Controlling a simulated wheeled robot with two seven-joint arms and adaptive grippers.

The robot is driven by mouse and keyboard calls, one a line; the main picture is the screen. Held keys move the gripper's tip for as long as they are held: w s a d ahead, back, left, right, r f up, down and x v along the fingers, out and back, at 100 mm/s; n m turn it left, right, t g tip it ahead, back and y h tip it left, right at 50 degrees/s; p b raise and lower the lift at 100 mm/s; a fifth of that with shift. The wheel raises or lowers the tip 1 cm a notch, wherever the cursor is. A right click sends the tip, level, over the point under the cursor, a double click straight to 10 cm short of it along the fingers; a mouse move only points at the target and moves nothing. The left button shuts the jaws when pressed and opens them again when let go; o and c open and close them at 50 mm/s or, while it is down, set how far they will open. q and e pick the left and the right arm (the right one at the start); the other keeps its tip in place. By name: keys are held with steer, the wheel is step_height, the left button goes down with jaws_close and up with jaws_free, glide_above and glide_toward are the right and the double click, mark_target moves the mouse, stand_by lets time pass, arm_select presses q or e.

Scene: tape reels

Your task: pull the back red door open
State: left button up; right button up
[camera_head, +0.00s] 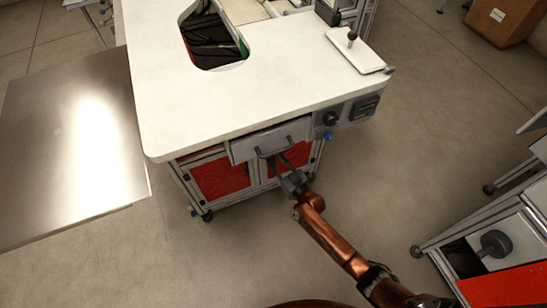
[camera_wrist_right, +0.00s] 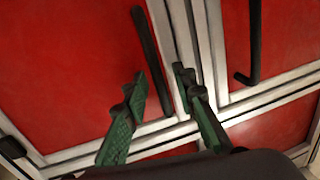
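Two red doors are under the white-topped workbench in the head view, a left one (camera_head: 220,178) and a right one (camera_head: 292,160). In the right wrist view a left red door (camera_wrist_right: 65,60) has a long dark bar handle (camera_wrist_right: 150,60) near its inner edge. A right red door (camera_wrist_right: 285,35) has its own dark handle (camera_wrist_right: 254,45). Both look shut. I cannot tell which is the back one. My right gripper (camera_head: 281,164) is in front of the doors; its green fingers (camera_wrist_right: 159,80) are apart, on either side of the left handle in the picture. Contact is unclear. My left gripper is not in view.
A grey drawer (camera_head: 240,150) with a handle sits above the doors, under the white worktop (camera_head: 230,100). A metal sheet (camera_head: 65,150) lies at left. Another cart with a red panel (camera_head: 505,288) stands at lower right. Floor between the carts is clear.

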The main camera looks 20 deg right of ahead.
steer(key=shift+c, duration=0.4)
jaws_close()
